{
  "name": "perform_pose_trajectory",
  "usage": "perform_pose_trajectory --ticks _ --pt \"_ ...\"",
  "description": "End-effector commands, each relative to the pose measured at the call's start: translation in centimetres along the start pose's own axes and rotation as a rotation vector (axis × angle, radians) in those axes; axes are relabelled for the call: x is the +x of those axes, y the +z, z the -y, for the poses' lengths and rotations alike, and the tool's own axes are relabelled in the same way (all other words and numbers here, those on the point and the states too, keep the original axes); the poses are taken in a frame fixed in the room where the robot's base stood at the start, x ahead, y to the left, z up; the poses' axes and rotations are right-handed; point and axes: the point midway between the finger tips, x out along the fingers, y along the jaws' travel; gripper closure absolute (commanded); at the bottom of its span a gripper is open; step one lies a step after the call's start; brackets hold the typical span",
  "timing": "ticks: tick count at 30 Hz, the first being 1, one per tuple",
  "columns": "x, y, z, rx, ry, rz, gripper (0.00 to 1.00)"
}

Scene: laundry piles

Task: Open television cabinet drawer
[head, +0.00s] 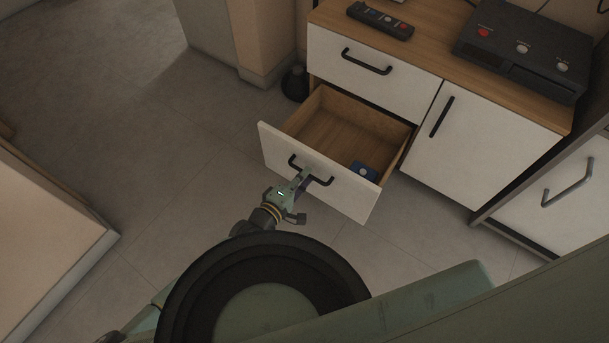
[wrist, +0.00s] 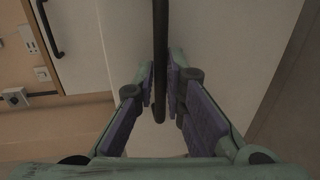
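The television cabinet (head: 480,150) has white fronts and a wooden top. Its lower left drawer (head: 345,193) stands pulled well out, showing a wooden inside. A small blue item (head: 364,171) lies in it near the front. The drawer's black bar handle (head: 295,163) is at my gripper (head: 306,179). In the wrist view the handle (wrist: 160,50) runs between the two fingertips of my gripper (wrist: 161,85), which are closed in on it with little or no gap. The upper drawer (head: 365,72) is shut.
A remote (head: 380,20) and a dark box with buttons (head: 525,50) lie on the cabinet top. The cabinet door (head: 480,145) beside the drawer is shut. A pale piece of furniture (head: 40,240) stands at left. Bare floor (head: 180,150) lies between.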

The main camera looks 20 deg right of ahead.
Motion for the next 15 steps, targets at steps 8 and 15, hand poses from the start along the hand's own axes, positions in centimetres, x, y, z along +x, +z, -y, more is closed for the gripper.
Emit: perform_pose_trajectory --ticks 8,15 --pt "0.02 0.09 0.02 -0.001 0.000 0.001 0.70" --pt "0.01 0.13 0.02 -0.001 0.000 0.002 0.70"
